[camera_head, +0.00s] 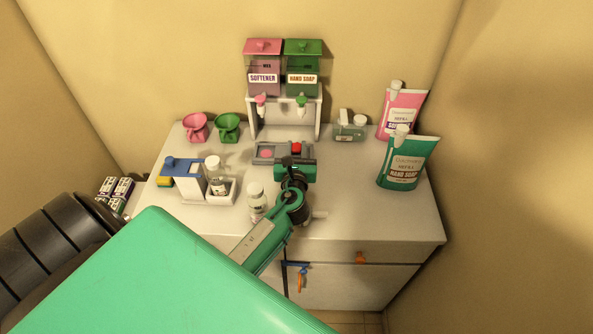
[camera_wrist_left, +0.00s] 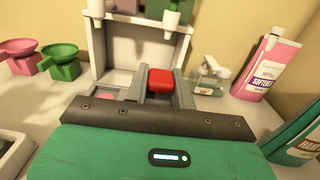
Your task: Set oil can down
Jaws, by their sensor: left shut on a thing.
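My left gripper (camera_head: 296,149) is at the middle of the white cabinet top, in front of the dispenser stand. It is shut on a small red thing (camera_head: 297,146). The red thing also shows between the two grey fingers in the left wrist view (camera_wrist_left: 160,80). Only its red top shows, so I cannot tell for sure that it is the oil can. I also cannot tell whether its base touches the surface. My right gripper is not in view.
The dispenser stand (camera_head: 317,118) stands behind the gripper. Pink (camera_head: 195,126) and green (camera_head: 228,127) cups stand left. A white-capped bottle (camera_head: 257,201) stands close beside my forearm. Refill pouches (camera_head: 408,163) and a clear container (camera_head: 349,128) are at right. The front right top is clear.

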